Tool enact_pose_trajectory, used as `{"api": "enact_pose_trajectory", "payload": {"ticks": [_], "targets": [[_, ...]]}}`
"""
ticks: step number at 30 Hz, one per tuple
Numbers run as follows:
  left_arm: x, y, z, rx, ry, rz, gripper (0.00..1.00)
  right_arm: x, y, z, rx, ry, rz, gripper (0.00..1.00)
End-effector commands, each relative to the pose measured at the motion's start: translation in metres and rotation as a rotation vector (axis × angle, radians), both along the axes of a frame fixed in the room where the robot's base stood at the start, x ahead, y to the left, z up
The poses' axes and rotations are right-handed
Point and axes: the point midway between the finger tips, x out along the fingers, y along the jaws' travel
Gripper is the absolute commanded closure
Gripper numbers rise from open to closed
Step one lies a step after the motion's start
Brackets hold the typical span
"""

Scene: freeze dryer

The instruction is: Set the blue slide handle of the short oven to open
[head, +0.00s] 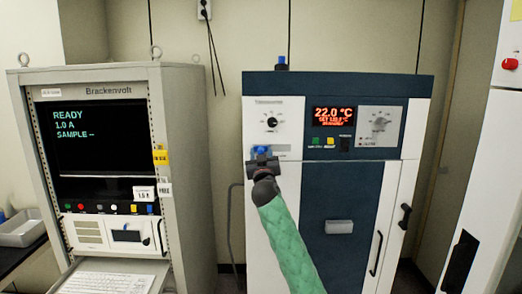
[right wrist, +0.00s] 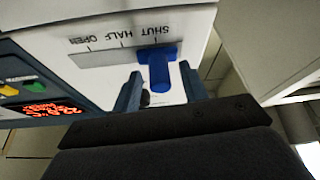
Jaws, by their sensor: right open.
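The short oven (head: 341,86) is the white and dark blue cabinet in the middle of the head view. Its blue slide handle (head: 262,149) sits at the left end of a grey slot plate on the upper left panel. In the right wrist view the blue handle (right wrist: 159,72) is at the end of the plate (right wrist: 100,55) by the SHUT mark, with HALF and OPEN further left, upside down. My right gripper (head: 262,161) is open, with one finger on each side of the handle. Small gaps show between fingers and handle. My left gripper is out of view.
A black dial (head: 272,122) is above the slot, and a lit display reading 22.0 °C (head: 334,116) is to the right. A Brackenvolt cabinet (head: 105,91) stands at the left, with a gap before the oven. A white cabinet (head: 490,150) stands at the right.

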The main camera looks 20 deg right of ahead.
Motion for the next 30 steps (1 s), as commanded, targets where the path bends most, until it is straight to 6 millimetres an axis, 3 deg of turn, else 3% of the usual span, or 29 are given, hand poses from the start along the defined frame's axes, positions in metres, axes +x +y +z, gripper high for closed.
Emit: {"api": "enact_pose_trajectory", "payload": {"ticks": [10,17,23,30], "targets": [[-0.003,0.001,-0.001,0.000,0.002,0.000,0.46,0.003,-0.001,0.001,0.000,0.000,0.000,0.57],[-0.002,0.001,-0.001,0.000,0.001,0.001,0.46,0.003,-0.001,0.001,0.000,0.000,0.000,1.00],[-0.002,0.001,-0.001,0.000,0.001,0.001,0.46,0.002,-0.003,0.000,-0.001,0.000,0.000,1.00],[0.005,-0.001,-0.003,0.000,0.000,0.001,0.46,-0.011,-0.050,-0.002,-0.002,0.001,-0.003,1.00]]}}
